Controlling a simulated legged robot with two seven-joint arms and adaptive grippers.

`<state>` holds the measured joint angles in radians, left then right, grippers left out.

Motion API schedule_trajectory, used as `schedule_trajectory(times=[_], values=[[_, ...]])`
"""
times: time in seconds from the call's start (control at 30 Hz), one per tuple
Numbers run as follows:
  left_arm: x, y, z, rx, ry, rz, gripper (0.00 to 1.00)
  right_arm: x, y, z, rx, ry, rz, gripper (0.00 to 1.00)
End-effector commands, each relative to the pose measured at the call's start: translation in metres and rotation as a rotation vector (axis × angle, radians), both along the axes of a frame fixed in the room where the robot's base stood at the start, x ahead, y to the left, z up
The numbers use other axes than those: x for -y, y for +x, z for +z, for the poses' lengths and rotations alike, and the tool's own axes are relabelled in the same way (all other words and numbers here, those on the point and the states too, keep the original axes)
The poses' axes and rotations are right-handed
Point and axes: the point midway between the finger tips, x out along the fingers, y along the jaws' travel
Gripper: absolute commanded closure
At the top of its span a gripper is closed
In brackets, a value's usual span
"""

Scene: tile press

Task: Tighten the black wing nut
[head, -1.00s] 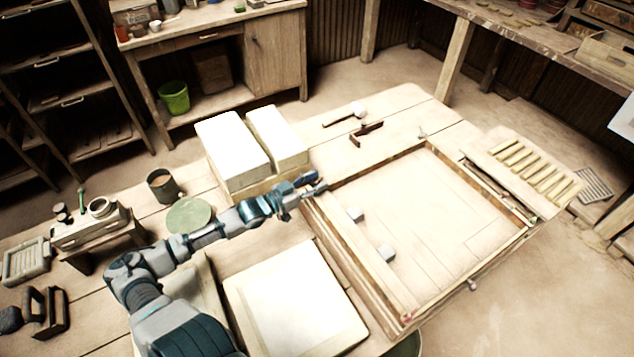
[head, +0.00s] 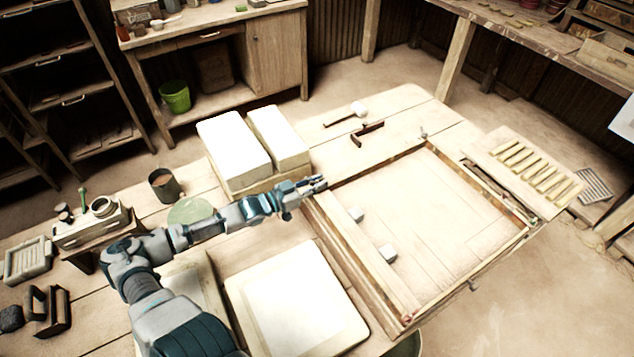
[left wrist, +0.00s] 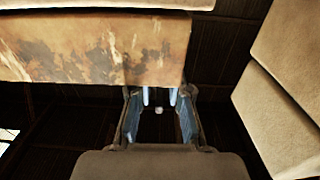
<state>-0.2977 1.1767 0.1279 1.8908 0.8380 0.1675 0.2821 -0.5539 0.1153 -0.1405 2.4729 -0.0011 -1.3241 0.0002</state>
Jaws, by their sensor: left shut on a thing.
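My left gripper (head: 316,184) reaches in from the left to the left corner of the wooden frame (head: 361,267). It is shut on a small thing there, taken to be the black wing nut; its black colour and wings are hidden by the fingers. In the left wrist view, the two fingers (left wrist: 159,98) stand close together, with a small pale round spot between them. Small fittings that look like wing nuts sit at the frame's far corner (head: 422,132) and front side (head: 473,285). My right gripper is not in view.
White blocks (head: 234,146) stand just behind my left gripper. A pale slab (head: 296,300) lies in front.

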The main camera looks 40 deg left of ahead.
Motion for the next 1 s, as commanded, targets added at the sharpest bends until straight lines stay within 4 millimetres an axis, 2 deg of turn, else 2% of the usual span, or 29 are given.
schedule_trajectory(times=[0.13,0.17,0.23,0.67,1.0], values=[[0.0,0.001,0.004,0.01,-0.001,-0.002,1.0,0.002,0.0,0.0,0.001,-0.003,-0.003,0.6],[0.0,0.001,0.004,0.01,-0.002,-0.002,0.75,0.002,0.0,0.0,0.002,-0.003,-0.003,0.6],[-0.001,0.001,0.004,0.009,-0.002,-0.001,0.58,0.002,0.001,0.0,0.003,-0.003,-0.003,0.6],[-0.002,-0.004,0.0,0.001,-0.002,0.0,0.56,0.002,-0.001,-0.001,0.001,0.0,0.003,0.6],[-0.013,-0.039,-0.002,-0.002,-0.004,0.0,0.56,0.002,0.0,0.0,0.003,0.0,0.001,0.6]])
